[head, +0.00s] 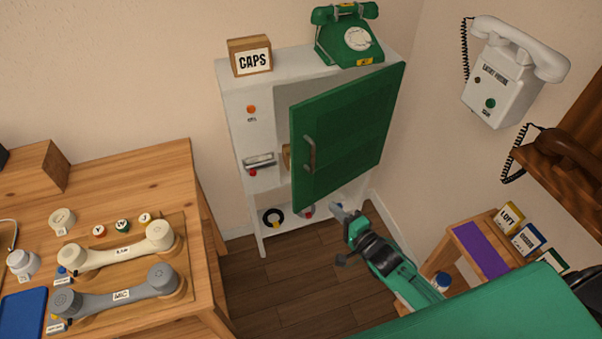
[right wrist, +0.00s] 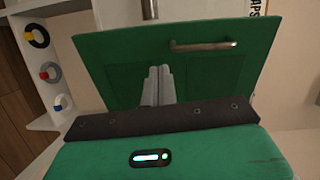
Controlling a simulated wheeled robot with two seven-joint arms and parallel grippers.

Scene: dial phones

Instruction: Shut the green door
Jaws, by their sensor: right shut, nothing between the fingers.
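The green door (head: 350,130) stands partly open on the white cabinet (head: 238,110), hinged on its right side, with its free left edge swung out. Its metal handle (head: 309,154) is near that free edge; the handle also shows in the right wrist view (right wrist: 203,46). My right gripper (head: 338,211) is shut and empty, low and in front of the door's lower part. In the right wrist view, the closed fingers (right wrist: 158,72) point toward the green door (right wrist: 215,75); I cannot tell whether they touch it. My left gripper is not in view.
A green dial phone (head: 347,38) and a CAPS box (head: 250,56) stand on the cabinet top. Rings lie on its lower shelf (head: 290,220). A wooden table (head: 150,165) with handsets is at left. A white wall phone (head: 500,85) and a small stand (head: 470,240) are at right.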

